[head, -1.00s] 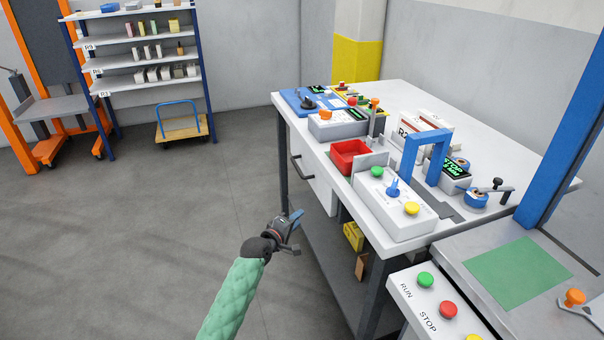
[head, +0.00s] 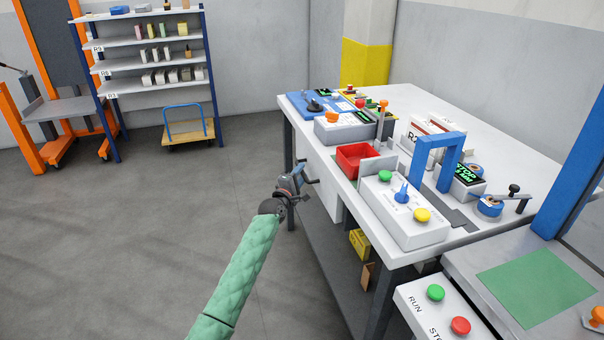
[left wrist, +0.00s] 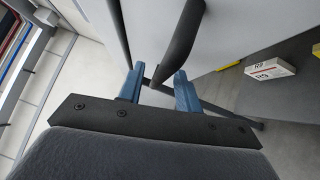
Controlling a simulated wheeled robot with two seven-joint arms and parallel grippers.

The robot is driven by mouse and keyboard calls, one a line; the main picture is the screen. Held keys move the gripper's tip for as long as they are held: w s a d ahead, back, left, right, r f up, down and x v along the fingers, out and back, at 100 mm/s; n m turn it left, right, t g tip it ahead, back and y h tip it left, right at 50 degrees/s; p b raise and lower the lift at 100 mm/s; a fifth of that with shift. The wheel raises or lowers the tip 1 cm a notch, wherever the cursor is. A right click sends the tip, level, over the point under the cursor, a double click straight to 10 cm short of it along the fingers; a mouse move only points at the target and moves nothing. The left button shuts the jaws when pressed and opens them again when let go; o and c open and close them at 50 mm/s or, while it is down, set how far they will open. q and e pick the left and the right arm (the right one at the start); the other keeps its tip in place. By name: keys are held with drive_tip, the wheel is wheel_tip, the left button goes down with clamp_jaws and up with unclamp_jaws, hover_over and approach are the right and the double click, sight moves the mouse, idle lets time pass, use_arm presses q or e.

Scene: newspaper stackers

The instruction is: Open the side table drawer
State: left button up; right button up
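The side table (head: 395,262) stands at the right in the head view. Its white drawer (head: 327,192) is under the table top on the left side and looks shut. The dark bar handle (head: 312,181) on the drawer front is partly hidden by my left gripper (head: 294,180). In the left wrist view, the handle (left wrist: 181,38) runs down to between the two blue fingertips of the left gripper (left wrist: 158,72). The fingers are apart, with gaps beside the bar; I cannot tell whether either touches it. My right gripper is not in view.
The table top carries a red bin (head: 366,159), button boxes and a blue frame (head: 440,150). A lower shelf holds a yellow box (head: 360,242). A control panel (head: 430,310) stands at the lower right. The floor left of the table is clear.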

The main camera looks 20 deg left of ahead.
use_arm(q)
drive_tip(key=shift+w, duration=0.55)
drive_tip(key=shift+d, duration=0.1)
clamp_jaws()
drive_tip(key=s+a+b, duration=0.2)
drive_tip(key=s+a, duration=0.5)
drive_tip(key=a, duration=0.4)
drive_tip(key=s+a+b, duration=0.2)
drive_tip(key=s+a, duration=0.6)
drive_tip(key=a, duration=0.3)
drive_tip(key=shift+b, duration=0.4)
